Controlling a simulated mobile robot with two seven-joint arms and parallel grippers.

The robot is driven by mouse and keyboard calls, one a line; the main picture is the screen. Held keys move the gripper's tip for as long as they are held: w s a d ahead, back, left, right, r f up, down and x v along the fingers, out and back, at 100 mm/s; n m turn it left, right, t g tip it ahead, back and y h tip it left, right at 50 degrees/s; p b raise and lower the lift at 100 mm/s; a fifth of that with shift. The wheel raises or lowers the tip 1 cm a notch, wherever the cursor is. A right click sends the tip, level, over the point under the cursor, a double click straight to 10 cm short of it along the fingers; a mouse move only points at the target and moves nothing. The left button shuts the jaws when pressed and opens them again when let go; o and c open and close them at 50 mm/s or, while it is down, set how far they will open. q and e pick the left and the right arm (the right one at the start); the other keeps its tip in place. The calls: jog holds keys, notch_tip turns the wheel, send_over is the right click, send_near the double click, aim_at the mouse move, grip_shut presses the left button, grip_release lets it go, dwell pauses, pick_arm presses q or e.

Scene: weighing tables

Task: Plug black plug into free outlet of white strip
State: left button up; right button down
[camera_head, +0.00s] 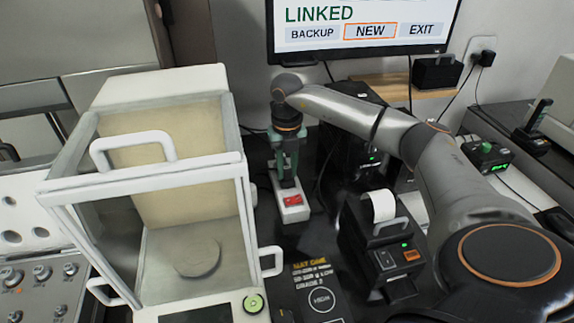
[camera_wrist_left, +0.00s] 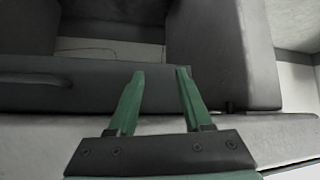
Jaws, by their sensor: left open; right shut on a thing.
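The white strip (camera_head: 290,212) lies on the dark table to the right of the glass-walled balance, with a red switch (camera_head: 292,199) at its near end. My right gripper (camera_head: 287,182) points down over the strip's far part, just behind the switch. It is shut on the black plug, which is mostly hidden by the fingers. I cannot tell whether the plug touches the strip or sits in an outlet; the outlets are hidden too. My left gripper (camera_wrist_left: 155,72) is open and empty in the left wrist view, in front of grey furniture panels. It is not in the head view.
The balance (camera_head: 150,190) with white handles stands close left of the strip. A black label printer (camera_head: 385,250) with a paper roll stands to the right. A monitor (camera_head: 365,25) is behind. A dark scanner panel (camera_head: 318,290) lies in front.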

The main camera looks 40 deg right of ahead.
jog(key=shift+f, duration=0.6)
jog(key=c, duration=0.6)
grip_release()
notch_tip(320, 180, up, 13)
jog(key=shift+f, duration=0.2)
